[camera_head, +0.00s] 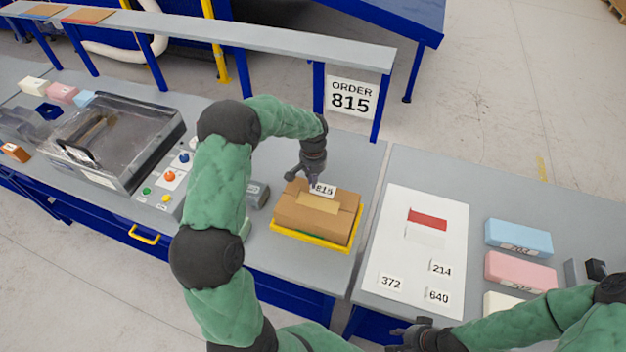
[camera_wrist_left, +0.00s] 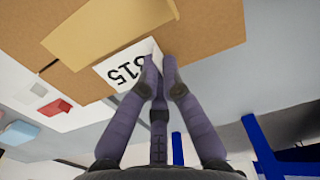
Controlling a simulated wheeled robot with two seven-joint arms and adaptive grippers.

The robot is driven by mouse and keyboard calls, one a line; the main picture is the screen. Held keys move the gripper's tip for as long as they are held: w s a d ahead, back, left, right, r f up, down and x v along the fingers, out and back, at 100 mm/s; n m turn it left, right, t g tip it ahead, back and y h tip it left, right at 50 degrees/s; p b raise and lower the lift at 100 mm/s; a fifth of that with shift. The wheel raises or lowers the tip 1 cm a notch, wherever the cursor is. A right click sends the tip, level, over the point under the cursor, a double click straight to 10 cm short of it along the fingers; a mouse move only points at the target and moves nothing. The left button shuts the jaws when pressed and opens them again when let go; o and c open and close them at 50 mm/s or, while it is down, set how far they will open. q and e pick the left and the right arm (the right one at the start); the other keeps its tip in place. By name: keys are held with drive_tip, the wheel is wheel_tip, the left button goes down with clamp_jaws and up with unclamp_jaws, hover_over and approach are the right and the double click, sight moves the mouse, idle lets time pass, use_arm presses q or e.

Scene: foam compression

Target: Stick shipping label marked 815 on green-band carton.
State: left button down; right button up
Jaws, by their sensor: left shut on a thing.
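The brown carton (camera_head: 290,213) sits in a yellow tray (camera_head: 322,247) on the table; a little green shows low on its front. The carton's top and tan tape also fill the upper part of the left wrist view (camera_wrist_left: 210,38). My left gripper (camera_head: 313,184) is above the carton's far edge, shut on the white label 815 (camera_head: 324,189). In the left wrist view the label (camera_wrist_left: 122,68) lies over the carton top by the edge, in my left fingertips (camera_wrist_left: 158,68); whether it lies flat is unclear. My right gripper (camera_head: 404,334) is low over the near table edge, its jaws unclear.
A white sheet (camera_head: 393,225) to the right holds labels 214 (camera_head: 441,269), 372 (camera_head: 390,283) and 640 (camera_head: 437,297). Blue (camera_head: 518,235) and pink (camera_head: 520,270) blocks lie beyond it. An ORDER 815 sign (camera_head: 350,97) hangs behind the carton. A machine (camera_head: 115,140) stands left.

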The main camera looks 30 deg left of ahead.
use_arm(q)
drive_tip(key=shift+f, duration=0.3)
idle(0.7)
drive_tip(key=shift+s+d+f+b, duration=0.1)
drive_tip(key=shift+s+f+b, duration=0.1)
drive_tip(key=shift+b, duration=0.2)
idle(1.3)
drive_tip(key=c, duration=1.3)
unclamp_jaws()
drive_tip(key=shift+w, duration=0.1)
drive_tip(key=shift+c, duration=0.2)
drive_tip(key=shift+w, duration=0.1)
drive_tip(key=shift+r, duration=0.15)
drive_tip(key=shift+r, duration=0.3)
drive_tip(key=shift+r+p, duration=1.9)
drive_tip(key=shift+r, duration=1.3)
